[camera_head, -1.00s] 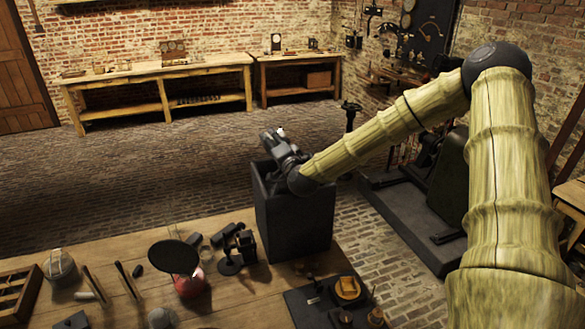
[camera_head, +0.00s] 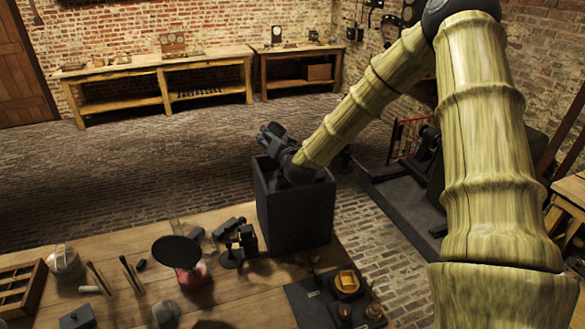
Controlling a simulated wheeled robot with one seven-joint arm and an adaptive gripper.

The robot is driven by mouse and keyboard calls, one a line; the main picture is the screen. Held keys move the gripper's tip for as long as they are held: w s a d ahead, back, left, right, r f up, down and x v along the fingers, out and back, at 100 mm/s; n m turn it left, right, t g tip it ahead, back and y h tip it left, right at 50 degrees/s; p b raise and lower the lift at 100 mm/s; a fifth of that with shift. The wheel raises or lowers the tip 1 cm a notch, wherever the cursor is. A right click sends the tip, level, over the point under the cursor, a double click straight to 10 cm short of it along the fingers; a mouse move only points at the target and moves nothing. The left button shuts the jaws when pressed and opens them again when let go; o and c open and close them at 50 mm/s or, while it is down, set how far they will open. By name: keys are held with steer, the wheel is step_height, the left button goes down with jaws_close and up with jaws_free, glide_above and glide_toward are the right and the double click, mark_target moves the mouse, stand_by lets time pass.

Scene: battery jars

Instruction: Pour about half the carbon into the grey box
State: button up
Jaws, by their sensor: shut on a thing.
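The grey box (camera_head: 296,218) is a tall, dark, open-topped box at the far right edge of the near table. My gripper (camera_head: 268,138) is at its open top, with my wrist over the opening and the fingers pointing up and left past the far rim. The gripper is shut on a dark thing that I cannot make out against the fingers. The carbon does not show, and the inside of the box is mostly hidden by its walls and my wrist.
The near wooden table (camera_head: 236,300) holds a black disc on a red base (camera_head: 180,262), a dark instrument (camera_head: 238,243), a wooden tray (camera_head: 22,290) and a dark board (camera_head: 310,300) with small parts. Dark machinery (camera_head: 405,205) stands right of the box. The brick floor behind is clear.

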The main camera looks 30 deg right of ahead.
steer(key=shift+w+a+f+n, duration=0.2)
steer(key=shift+a+f+n, duration=0.1)
steer(key=shift+n, duration=0.1)
steer(key=shift+w+a+r+n+g+h, duration=0.15)
steer(key=shift+a+r+n+g+h, duration=0.25)
steer(key=shift+n, duration=0.5)
steer(key=shift+w+a+f+n, duration=0.15)
steer(key=shift+a+f+n, duration=0.25)
steer(key=shift+n, duration=0.3)
steer(key=shift+w+a+f+n, duration=0.2)
steer(key=shift+a+n, duration=0.25)
steer(key=shift+n, duration=0.25)
steer(key=shift+s+f+h, duration=0.1)
steer(key=shift+h, duration=0.2)
